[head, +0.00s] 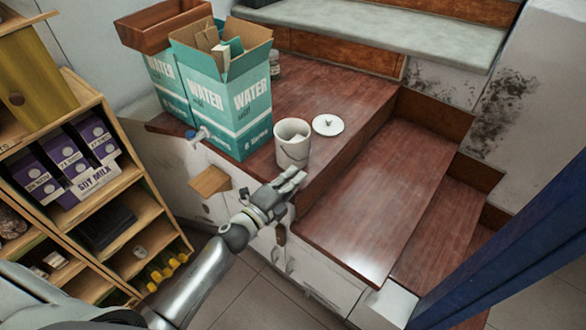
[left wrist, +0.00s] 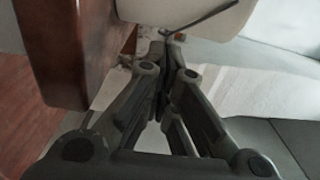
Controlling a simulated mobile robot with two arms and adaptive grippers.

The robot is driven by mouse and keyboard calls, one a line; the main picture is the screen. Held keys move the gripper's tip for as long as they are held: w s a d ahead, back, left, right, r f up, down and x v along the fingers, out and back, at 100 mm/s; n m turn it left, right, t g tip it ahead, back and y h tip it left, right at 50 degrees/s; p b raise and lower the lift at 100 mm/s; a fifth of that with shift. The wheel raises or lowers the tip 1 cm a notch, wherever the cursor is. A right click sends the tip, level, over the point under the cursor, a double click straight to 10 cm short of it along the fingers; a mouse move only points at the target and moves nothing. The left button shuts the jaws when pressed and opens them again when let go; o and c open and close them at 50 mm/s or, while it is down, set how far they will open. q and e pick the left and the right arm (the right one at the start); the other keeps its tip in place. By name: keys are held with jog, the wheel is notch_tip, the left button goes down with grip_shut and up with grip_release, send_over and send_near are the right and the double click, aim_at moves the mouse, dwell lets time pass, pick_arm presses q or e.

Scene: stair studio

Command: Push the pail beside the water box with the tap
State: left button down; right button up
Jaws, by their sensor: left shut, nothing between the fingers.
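The white pail (head: 293,146) stands upright on the red-brown wooden top, just right of the open teal water box (head: 228,105). A small gap of wood shows between them. A blue-and-white tap (head: 197,136) sticks out low at the front left of the water boxes. My left gripper (head: 296,178) is shut and empty, just in front of and below the pail, at the top's front edge. In the left wrist view the closed fingers (left wrist: 170,42) are close below the pail (left wrist: 190,12) and its wire handle; I cannot tell whether they touch. My right gripper is not in view.
A second water box (head: 167,82) stands behind left, under a brown wooden tray (head: 163,24). A white round lid (head: 328,125) lies right of the pail. A small jar (head: 274,66) stands behind. Wooden steps (head: 370,200) descend to the right; a shelf (head: 135,205) stands left.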

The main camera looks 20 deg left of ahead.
aim_at(284, 158)
pick_arm(q)
jog(key=shift+w+a, duration=0.25)
jog(key=shift+w, duration=0.25)
jog(key=shift+w+a, duration=0.25)
jog(key=shift+w, duration=0.25)
jog(key=w+a, duration=0.1)
jog(key=w, duration=0.1)
jog(key=w+a+b, duration=0.1)
jog(key=w, duration=0.3)
jog(key=shift+a+b, duration=0.35)
jog(key=shift+a, duration=0.05)
